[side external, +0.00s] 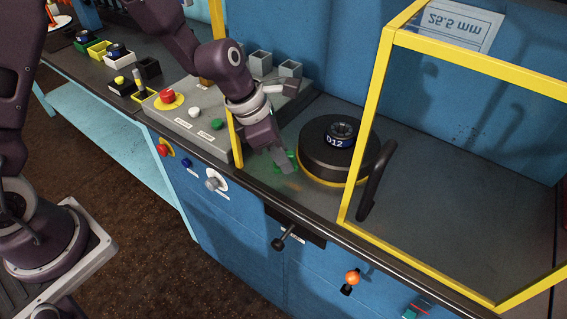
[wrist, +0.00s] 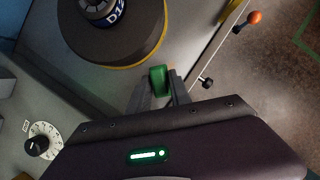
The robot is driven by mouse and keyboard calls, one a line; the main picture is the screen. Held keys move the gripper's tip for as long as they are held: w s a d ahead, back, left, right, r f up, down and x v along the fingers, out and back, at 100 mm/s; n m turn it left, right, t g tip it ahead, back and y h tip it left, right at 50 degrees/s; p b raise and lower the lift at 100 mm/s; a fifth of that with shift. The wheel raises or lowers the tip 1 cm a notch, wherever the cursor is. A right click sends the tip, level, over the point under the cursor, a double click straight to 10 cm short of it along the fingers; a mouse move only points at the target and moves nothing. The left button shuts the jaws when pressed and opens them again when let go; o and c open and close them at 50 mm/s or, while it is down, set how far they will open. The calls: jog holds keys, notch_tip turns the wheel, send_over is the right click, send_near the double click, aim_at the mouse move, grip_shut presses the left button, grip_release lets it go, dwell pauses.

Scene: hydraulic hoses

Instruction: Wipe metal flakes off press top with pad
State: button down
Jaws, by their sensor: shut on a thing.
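My gripper (side external: 283,166) is low over the grey press top (side external: 440,220), left of the round black block. It is shut on a green pad (side external: 291,160), which also shows between the fingers in the wrist view (wrist: 157,80). In the side view the fingers partly hide the pad. The pad is at or just above the surface; I cannot tell if it touches. I cannot make out separate metal flakes in either view.
The round black block (side external: 325,164) carries a piece marked D12 (side external: 340,136). A yellow guard frame (side external: 370,110) with a black handle (side external: 376,180) stands on the right. A grey control box (side external: 185,122) with a red button (side external: 168,97) is on the left. Levers project from the front.

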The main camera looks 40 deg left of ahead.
jog(key=shift+r, duration=1.7)
jog(key=shift+w+a+f, duration=0.1)
jog(key=shift+a, duration=0.05)
